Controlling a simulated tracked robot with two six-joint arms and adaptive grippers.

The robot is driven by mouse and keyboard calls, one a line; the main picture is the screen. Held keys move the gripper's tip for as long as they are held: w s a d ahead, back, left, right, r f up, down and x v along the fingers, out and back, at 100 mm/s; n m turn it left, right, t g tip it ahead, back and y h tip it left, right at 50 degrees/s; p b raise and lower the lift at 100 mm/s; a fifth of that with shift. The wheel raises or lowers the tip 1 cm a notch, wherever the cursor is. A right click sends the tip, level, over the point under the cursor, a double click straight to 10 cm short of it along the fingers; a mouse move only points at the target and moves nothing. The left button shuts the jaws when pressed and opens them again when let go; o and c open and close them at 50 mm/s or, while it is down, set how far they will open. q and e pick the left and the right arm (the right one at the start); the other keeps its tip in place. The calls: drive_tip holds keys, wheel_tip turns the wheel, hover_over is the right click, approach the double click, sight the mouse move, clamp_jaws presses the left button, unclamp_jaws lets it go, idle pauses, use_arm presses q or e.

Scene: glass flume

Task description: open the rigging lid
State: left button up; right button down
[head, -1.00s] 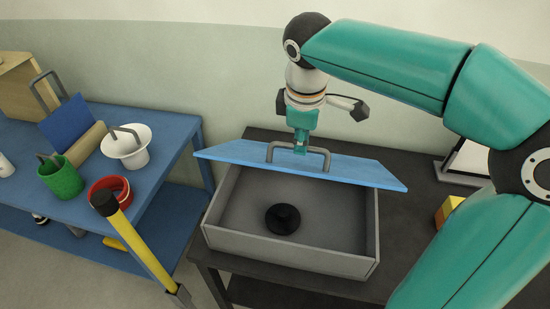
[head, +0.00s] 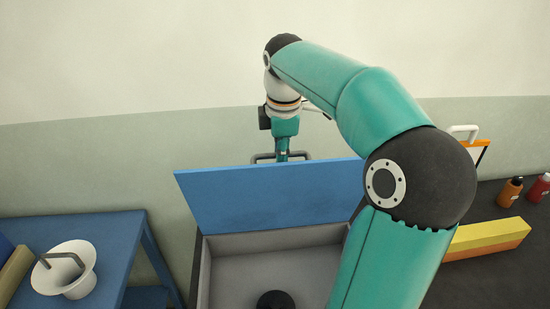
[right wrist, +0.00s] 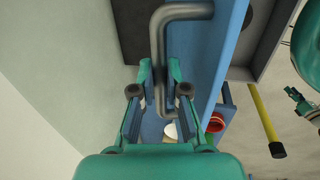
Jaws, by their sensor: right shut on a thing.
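The blue rigging lid (head: 265,200) stands steeply tilted up over the back of the grey box (head: 285,240), its underside facing me. The box is open, with a round black thing (head: 275,300) inside. My right gripper (head: 283,155) is at the lid's upper edge, shut on the dark bar handle (head: 262,157), partly hidden behind the lid. In the right wrist view the handle (right wrist: 185,12) runs between the fingers of this gripper (right wrist: 160,75). A small teal part at that view's right edge may belong to my left arm; its jaws are unclear.
A blue table (head: 110,235) stands at left with a white flanged cup (head: 65,270). On the dark table at right are a yellow and orange block (head: 485,238) and two small bottles, one orange (head: 510,190) and one red (head: 540,187). My right arm covers the box's right side.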

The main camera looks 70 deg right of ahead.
drive_tip(key=shift+w+d+f, duration=0.1)
drive_tip(key=shift+w+f, duration=0.05)
drive_tip(key=shift+f, duration=0.05)
drive_tip(key=c, duration=1.2)
unclamp_jaws()
drive_tip(key=shift+w+d, duration=0.2)
drive_tip(key=shift+s+a+r, duration=0.1)
drive_tip(key=shift+s+r, duration=0.05)
drive_tip(key=shift+s, duration=0.1)
drive_tip(key=shift+r, duration=0.45)
drive_tip(key=shift+s+a+r, duration=0.15)
drive_tip(key=shift+a+r, duration=0.2)
drive_tip(key=shift+r, duration=1.45)
drive_tip(key=shift+s+a+r, duration=0.15)
drive_tip(key=shift+a+r, duration=0.2)
drive_tip(key=shift+r, duration=1.4)
drive_tip(key=shift+s+a+r, duration=0.15)
drive_tip(key=shift+a+r, duration=0.2)
drive_tip(key=shift+r, duration=1.45)
